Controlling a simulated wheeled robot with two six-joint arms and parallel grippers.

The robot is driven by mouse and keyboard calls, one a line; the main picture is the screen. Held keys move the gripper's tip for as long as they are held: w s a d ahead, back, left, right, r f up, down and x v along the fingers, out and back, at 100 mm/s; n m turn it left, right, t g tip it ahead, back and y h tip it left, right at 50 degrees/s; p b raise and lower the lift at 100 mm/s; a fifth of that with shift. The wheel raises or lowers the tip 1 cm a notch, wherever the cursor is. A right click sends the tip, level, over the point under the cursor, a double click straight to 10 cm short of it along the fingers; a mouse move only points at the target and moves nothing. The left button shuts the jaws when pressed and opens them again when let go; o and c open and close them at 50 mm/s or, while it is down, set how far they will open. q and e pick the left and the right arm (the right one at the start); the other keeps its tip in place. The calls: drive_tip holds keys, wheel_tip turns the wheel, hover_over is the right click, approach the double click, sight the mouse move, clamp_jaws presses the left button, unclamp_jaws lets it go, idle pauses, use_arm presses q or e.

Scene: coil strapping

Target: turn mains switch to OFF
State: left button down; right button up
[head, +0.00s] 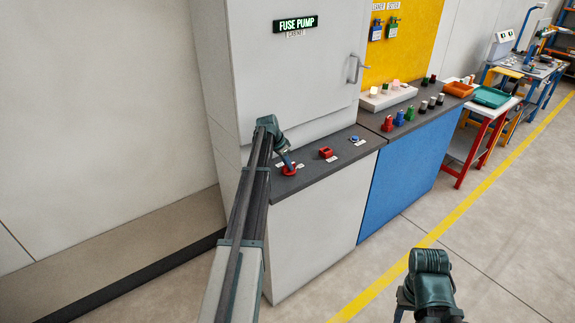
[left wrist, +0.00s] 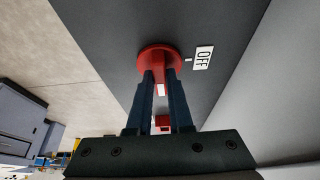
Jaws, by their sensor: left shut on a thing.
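The red mains switch (head: 289,170) sits on the dark counter top at its left end, in front of the grey cabinet. In the left wrist view the round red base of the switch (left wrist: 158,57) shows beyond my fingers, with a white mark on its handle. My left gripper (head: 289,165) is shut on the switch handle; its two fingers (left wrist: 160,90) stand on either side of it. A white OFF label (left wrist: 203,58) lies right of the switch in that view. My right gripper's fingertips do not show; only a dark part of my right arm is at the bottom of the head view.
A red block-shaped device (head: 326,152) and a blue button (head: 355,139) are on the same counter to the right. The cabinet (head: 290,75) with a FUSE PUMP sign rises behind. Several coloured knobs stand farther right. The floor in front is clear.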

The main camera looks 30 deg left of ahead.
use_arm(q)
drive_tip(key=shift+n, duration=0.3)
drive_tip(key=n, duration=0.1)
drive_tip(key=n+y, duration=0.1)
drive_tip(key=n, duration=0.1)
drive_tip(key=shift+d+y, duration=0.2)
drive_tip(key=shift+y, duration=0.1)
drive_tip(key=n+y, duration=0.2)
drive_tip(key=n, duration=0.3)
drive_tip(key=shift+d+n, duration=0.1)
drive_tip(key=shift+n, duration=0.2)
drive_tip(key=n, duration=0.2)
drive_tip(key=n+g+y, duration=0.1)
drive_tip(key=n, duration=0.1)
drive_tip(key=shift+w+y, duration=0.15)
drive_tip(key=shift+y, duration=0.15)
drive_tip(key=shift+d+n+g+y, duration=0.1)
drive_tip(key=shift+n+g+y, duration=0.4)
drive_tip(key=shift+n, duration=1.7)
drive_tip(key=shift+n+g, duration=0.3)
drive_tip(key=c, duration=0.8)
unclamp_jaws()
